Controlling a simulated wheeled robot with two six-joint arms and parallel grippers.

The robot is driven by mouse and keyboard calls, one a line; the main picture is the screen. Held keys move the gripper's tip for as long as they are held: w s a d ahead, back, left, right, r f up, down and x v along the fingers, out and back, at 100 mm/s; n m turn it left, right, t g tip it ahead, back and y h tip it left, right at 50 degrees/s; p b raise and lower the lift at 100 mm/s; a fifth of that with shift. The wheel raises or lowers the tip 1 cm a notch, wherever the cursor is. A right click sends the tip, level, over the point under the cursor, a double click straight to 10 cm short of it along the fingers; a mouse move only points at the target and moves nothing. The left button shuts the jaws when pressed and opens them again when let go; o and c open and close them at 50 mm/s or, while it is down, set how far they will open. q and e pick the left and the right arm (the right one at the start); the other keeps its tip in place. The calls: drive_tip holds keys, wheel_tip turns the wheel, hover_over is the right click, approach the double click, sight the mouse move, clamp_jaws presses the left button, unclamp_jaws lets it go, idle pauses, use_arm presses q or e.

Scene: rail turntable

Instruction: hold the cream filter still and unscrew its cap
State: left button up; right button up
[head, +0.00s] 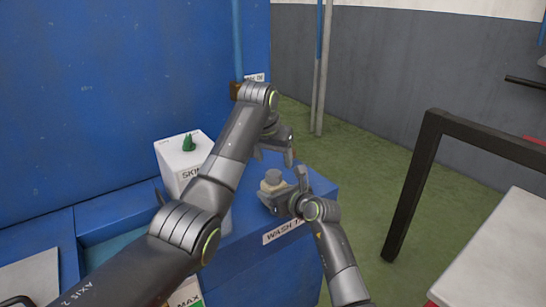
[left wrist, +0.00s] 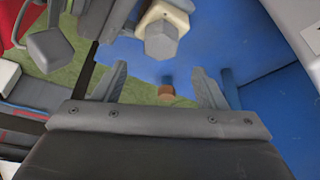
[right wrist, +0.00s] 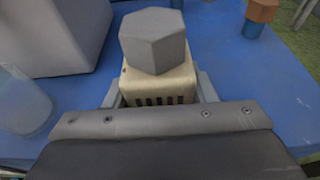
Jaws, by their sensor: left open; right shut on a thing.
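The cream filter (right wrist: 160,87) stands on the blue bench top, with slots along its lower side. Its grey hexagonal cap (right wrist: 155,38) sits on top; the cap also shows in the left wrist view (left wrist: 161,42) and the head view (head: 273,176). My right gripper (head: 285,190) is shut on the filter's body, one finger on each side. My left gripper (left wrist: 163,88) is open and empty. In the head view my left gripper (head: 276,148) is above the filter and cap, apart from them.
An orange-topped blue piece (right wrist: 259,14) stands at the bench's far side. A dark frame (head: 415,175) is at right.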

sight(274, 173)
use_arm(q)
drive_tip(key=shift+f, duration=0.15)
drive_tip(key=shift+f, duration=1.85)
drive_tip(key=shift+c, duration=0.3)
drive_tip(key=c, duration=1.2)
drive_tip(key=n+y, duration=0.1)
drive_tip(key=n, duration=0.2)
drive_tip(key=n+y, duration=0.1)
drive_tip(key=n, duration=0.1)
drive_tip(key=shift+d+n, duration=0.15)
drive_tip(key=shift+n, duration=0.25)
drive_tip(key=n+y, duration=0.1)
drive_tip(key=n, duration=0.2)
drive_tip(key=n+y, duration=0.1)
drive_tip(key=n, duration=0.2)
drive_tip(key=shift+d+y, duration=0.1)
drive_tip(key=shift+y, duration=0.2)
